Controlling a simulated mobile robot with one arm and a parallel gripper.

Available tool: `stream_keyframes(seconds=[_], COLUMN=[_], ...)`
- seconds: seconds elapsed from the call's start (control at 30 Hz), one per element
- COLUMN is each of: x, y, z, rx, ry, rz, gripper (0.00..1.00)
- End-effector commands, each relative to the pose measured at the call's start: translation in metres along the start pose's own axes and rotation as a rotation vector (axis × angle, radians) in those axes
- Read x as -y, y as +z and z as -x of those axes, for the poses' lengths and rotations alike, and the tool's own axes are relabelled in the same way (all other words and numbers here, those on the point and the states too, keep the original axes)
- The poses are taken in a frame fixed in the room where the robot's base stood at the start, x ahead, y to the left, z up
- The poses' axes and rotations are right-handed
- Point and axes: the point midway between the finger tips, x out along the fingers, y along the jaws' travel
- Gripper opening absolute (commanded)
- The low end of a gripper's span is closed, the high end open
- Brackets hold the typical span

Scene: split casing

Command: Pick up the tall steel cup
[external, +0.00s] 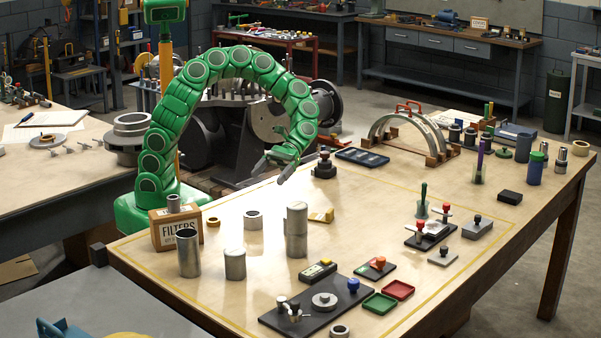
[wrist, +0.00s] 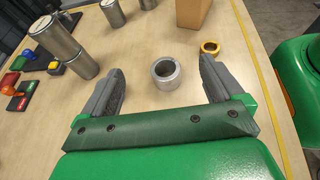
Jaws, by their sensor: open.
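An open-topped steel cup (external: 189,257) stands upright at the table's front left; in the wrist view a cylinder at the top edge (wrist: 148,3) appears to be it. A shorter, closed-looking steel cylinder (external: 235,265) stands to its right, also in the wrist view (wrist: 113,14). A taller two-part steel cylinder (external: 296,232) stands further right; it shows at upper left in the wrist view (wrist: 58,38). Which one is the tall cup is not certain. My gripper (external: 274,169) is open and empty above the table, behind these. In the wrist view its fingers (wrist: 160,66) are spread.
A short steel ring (external: 253,221) lies between my fingers in the wrist view (wrist: 166,76), below them. A filters box (external: 175,229) and brass ring (external: 213,222) are left. A yellow item (external: 321,215) lies beside the two-part cylinder. A dark fixture plate (external: 315,308) is in front.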

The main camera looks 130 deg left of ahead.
Motion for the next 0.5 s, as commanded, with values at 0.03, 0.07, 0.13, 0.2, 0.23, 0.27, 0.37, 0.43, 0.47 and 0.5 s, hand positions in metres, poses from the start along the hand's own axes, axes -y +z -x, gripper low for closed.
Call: stream_keyframes(seconds=[0.03, 0.07, 0.13, 0.2, 0.23, 0.27, 0.37, 0.43, 0.47, 0.5], x=[0.000, 0.000, 0.000, 0.000, 0.000, -0.001, -0.001, 0.000, -0.001, -0.001], y=[0.012, 0.019, 0.034, 0.049, 0.055, 0.061, 0.081, 0.095, 0.097, 0.094], z=[0.006, 0.009, 0.014, 0.020, 0.023, 0.026, 0.034, 0.040, 0.036, 0.029], rx=[-0.004, -0.003, -0.001, -0.002, -0.003, -0.004, -0.003, -0.002, -0.011, -0.030], ry=[0.002, 0.003, 0.001, 0.000, 0.002, 0.003, 0.003, 0.001, -0.009, -0.027], rz=[-0.003, -0.003, -0.002, -0.003, -0.003, -0.003, -0.003, -0.002, 0.001, 0.008], gripper=[0.94, 0.94, 0.94, 0.94, 0.94, 0.94, 0.94, 0.94, 0.94, 0.94])
